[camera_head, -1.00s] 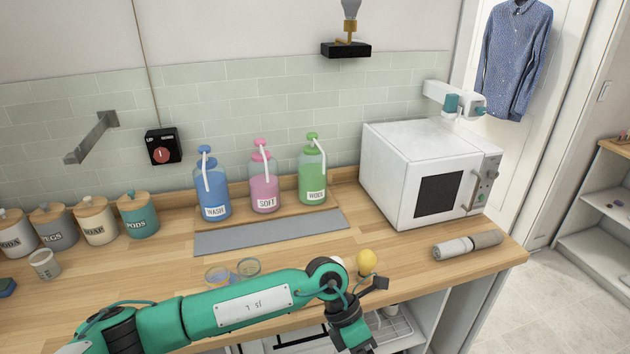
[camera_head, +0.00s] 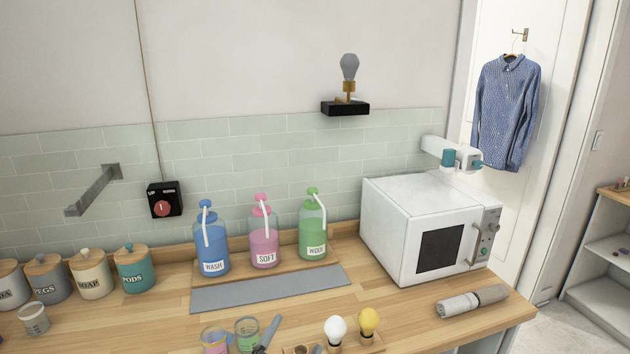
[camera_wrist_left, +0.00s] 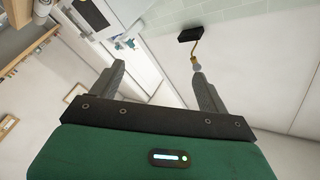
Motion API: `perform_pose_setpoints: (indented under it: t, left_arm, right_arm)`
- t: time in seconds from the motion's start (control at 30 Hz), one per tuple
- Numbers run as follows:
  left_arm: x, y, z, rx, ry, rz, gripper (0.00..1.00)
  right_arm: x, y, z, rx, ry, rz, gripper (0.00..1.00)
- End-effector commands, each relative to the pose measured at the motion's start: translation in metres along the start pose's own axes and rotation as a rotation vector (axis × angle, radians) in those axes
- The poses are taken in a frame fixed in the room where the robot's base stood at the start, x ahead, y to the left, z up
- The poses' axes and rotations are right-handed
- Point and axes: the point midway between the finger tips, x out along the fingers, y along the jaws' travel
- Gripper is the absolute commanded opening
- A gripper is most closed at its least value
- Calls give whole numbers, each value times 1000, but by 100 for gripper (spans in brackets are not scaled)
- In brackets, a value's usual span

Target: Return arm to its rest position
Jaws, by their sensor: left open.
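My left gripper (camera_wrist_left: 157,72) is open in the left wrist view, its two grey fingers spread with nothing between them. In the head view only a small grey and dark part of it shows at the bottom edge, beside the glass jars. The rest of the left arm is out of the head view. My right gripper is in neither view.
Two glass jars (camera_head: 247,332) and white and yellow bulbs (camera_head: 369,320) stand near the counter's front. Behind are a grey mat (camera_head: 270,290), pump bottles (camera_head: 264,246), a microwave (camera_head: 400,215) and a rolled towel (camera_head: 472,302). A wall lamp (camera_head: 345,107) and a shirt (camera_head: 506,110) hang clear above.

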Motion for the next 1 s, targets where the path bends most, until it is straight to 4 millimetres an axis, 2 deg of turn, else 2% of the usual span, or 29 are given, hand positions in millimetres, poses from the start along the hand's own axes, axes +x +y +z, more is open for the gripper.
perform_pose_setpoints:
  t: [0.03,0.1,0.17,0.2,0.33,0.4,0.53,0.83,1.0]
  left_arm:
    - [-16,-2,29,-67,-122,8,78]
    - [-41,-3,67,-153,-290,22,78]
    - [-67,-1,96,-225,-432,41,78]
    - [-86,1,114,-271,-524,55,78]
    - [-153,11,159,-402,-803,110,78]
    - [-186,17,173,-455,-925,140,78]
    - [-238,25,187,-530,-1102,192,78]
    - [-335,37,191,-646,-1409,300,78]
    - [-324,62,226,-641,-1413,306,78]
  right_arm:
    - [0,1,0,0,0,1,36]
    - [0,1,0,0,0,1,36]
    - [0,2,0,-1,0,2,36]
    - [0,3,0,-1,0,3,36]
    - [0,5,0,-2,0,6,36]
    - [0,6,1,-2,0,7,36]
    - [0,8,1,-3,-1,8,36]
    - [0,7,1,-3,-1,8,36]
    - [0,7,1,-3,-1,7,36]
